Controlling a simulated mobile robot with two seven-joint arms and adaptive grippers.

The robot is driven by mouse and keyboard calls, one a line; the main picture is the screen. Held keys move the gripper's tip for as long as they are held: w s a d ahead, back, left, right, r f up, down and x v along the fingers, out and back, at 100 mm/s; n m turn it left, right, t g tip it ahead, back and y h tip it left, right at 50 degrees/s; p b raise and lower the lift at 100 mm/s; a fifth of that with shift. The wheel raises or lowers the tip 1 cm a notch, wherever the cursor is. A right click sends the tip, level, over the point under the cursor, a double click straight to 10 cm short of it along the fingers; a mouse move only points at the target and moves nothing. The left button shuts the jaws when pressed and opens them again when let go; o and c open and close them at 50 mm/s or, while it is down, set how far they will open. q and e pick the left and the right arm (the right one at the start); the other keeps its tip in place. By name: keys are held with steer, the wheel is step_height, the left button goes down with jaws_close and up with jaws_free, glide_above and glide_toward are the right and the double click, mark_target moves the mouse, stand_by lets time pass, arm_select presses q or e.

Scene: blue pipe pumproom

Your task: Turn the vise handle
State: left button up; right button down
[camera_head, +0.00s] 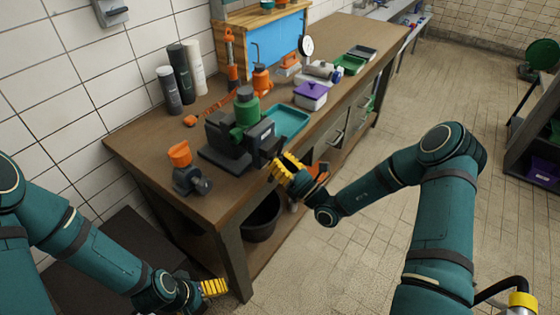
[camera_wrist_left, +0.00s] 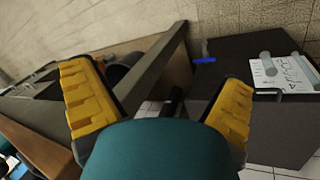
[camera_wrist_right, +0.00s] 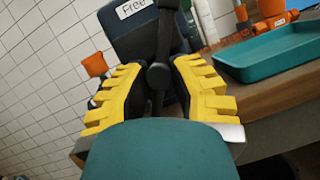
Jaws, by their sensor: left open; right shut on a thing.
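A dark vise (camera_head: 228,150) stands on the workbench with a green round object (camera_head: 246,108) at its top. In the right wrist view the vise body (camera_wrist_right: 122,42) carries a label reading "Free". The dark vise handle (camera_wrist_right: 166,38) stands out in front of it, with a round hub (camera_wrist_right: 158,76) between my yellow fingers. My right gripper (camera_head: 284,167) is at the bench's front edge, shut on the handle. Its fingers hide part of the handle. My left gripper (camera_head: 214,287) is open and empty, low beside the bench; its spread fingers show in the left wrist view (camera_wrist_left: 160,80).
A teal tray (camera_head: 288,122) and a purple-lidded box (camera_head: 311,95) lie right of the vise. An orange-topped tool (camera_head: 184,168) stands to its left. Bottles (camera_head: 180,75) stand by the wall. A dark bucket (camera_head: 262,218) is under the bench.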

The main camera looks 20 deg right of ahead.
steer(key=m+h+p, duration=0.1)
steer(key=m+p, duration=0.1)
steer(key=p, duration=0.1)
steer(key=shift+r+m, duration=0.2)
steer(key=shift+m, duration=0.2)
steer(key=shift+f+m+t+h+p, duration=0.2)
steer(key=shift+m+t+h+p, duration=0.1)
steer(key=shift+m+h+p, duration=0.45)
arm_select(q)
steer(key=shift+t, duration=0.3)
steer(key=r, duration=0.1)
steer(key=w+r, duration=0.1)
steer(key=r, duration=0.2)
steer(key=shift+w+a+r, duration=0.15)
steer(key=shift+w+r, duration=0.2)
steer(key=shift+r, duration=0.05)
arm_select(e)
steer(key=c, duration=0.8)
jaws_free()
steer(key=shift+o, duration=0.2)
steer(key=v, duration=1.2)
